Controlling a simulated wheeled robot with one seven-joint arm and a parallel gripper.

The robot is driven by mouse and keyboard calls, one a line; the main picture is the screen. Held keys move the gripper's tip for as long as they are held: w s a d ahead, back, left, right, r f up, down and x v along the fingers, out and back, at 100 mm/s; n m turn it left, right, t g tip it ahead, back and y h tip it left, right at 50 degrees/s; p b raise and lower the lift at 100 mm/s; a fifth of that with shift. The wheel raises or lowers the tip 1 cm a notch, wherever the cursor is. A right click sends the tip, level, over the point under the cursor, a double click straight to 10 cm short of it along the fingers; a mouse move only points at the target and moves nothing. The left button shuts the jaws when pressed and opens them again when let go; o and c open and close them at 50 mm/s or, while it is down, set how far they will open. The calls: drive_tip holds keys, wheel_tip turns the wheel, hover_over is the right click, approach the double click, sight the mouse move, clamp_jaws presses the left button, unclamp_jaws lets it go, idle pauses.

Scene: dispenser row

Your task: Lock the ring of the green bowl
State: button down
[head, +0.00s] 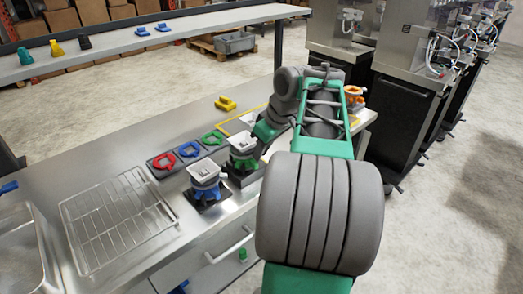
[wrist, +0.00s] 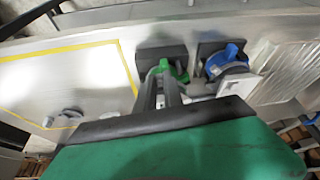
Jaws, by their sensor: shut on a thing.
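The green bowl (head: 243,148), a white body with a green ring at its middle, stands upright on a dark square base on the steel counter. My gripper (head: 258,137) reaches it from the right. In the wrist view, the dark fingers of my gripper (wrist: 168,82) are shut on the green ring (wrist: 181,72), at its lever-like part. The fingers and my green housing hide much of the bowl there, and I cannot tell whether the ring is turned fully.
The blue bowl (head: 205,185) stands close by on its own base. Loose red (head: 164,161), blue (head: 188,149) and green (head: 213,138) rings lie behind. A wire rack (head: 118,215) is at left; an orange-topped unit (head: 354,93) is at right. A yellow-lined area (wrist: 65,85) looks mostly clear.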

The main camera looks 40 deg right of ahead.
drive_tip(key=c, duration=1.7)
unclamp_jaws()
drive_tip(key=p+v, duration=0.2)
drive_tip(key=v, duration=0.5)
drive_tip(key=shift+s+r, duration=0.15)
drive_tip(key=shift+r, duration=0.2)
